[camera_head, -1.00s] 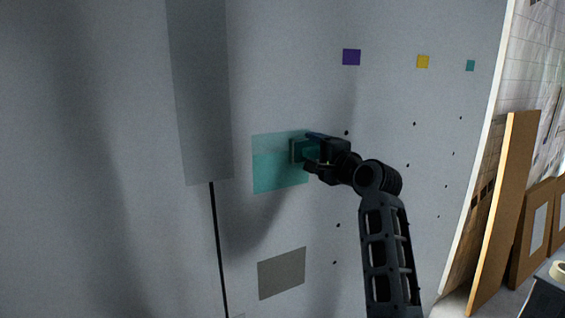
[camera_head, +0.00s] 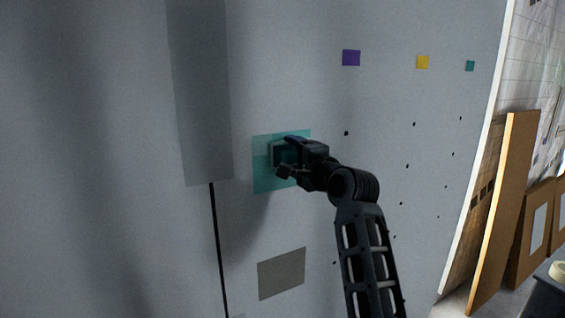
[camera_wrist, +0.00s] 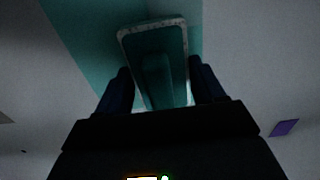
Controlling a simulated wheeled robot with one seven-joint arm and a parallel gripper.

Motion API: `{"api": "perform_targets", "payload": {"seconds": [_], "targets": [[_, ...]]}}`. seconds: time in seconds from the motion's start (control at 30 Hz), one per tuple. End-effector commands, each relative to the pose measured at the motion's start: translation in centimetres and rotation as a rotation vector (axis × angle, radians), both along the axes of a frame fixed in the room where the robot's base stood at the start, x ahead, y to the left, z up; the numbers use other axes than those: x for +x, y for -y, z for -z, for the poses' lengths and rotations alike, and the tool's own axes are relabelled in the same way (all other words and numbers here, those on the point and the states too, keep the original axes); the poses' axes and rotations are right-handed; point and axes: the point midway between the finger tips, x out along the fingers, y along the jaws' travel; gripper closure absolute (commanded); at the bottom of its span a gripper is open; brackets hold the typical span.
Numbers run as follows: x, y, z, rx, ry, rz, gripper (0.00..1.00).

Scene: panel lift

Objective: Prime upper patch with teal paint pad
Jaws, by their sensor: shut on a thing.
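The upper patch (camera_head: 262,181) is a teal rectangle on the grey wall panel, left of centre in the head view. Its tone is uneven, with a lighter band and a darker band. My gripper (camera_head: 285,157) is in front of the patch. It is shut on the teal paint pad (camera_wrist: 155,62), which has a pale speckled rim in the wrist view, and its handle sits between the two fingers. In the head view the pad lies over the patch's middle, partly hidden by my gripper. I cannot tell for certain whether it touches the wall.
A bare grey lower patch (camera_head: 281,273) is below. A tall grey strip (camera_head: 204,95) with a black line (camera_head: 218,250) under it stands left. Purple (camera_head: 351,57), yellow (camera_head: 422,62) and teal (camera_head: 470,66) squares are upper right. Boards (camera_head: 505,210) lean at right.

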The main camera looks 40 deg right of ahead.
Motion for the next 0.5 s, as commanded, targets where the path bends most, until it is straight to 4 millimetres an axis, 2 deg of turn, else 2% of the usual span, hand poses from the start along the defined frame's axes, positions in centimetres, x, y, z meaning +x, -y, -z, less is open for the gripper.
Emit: {"api": "perform_targets", "payload": {"seconds": [0.17, 0.5], "targets": [[0.3, -0.8, 0.0, 0.0, 0.0, -0.004, 0.63], [1.2, -4.3, 0.0, 0.0, 0.0, -0.005, 0.63]]}}
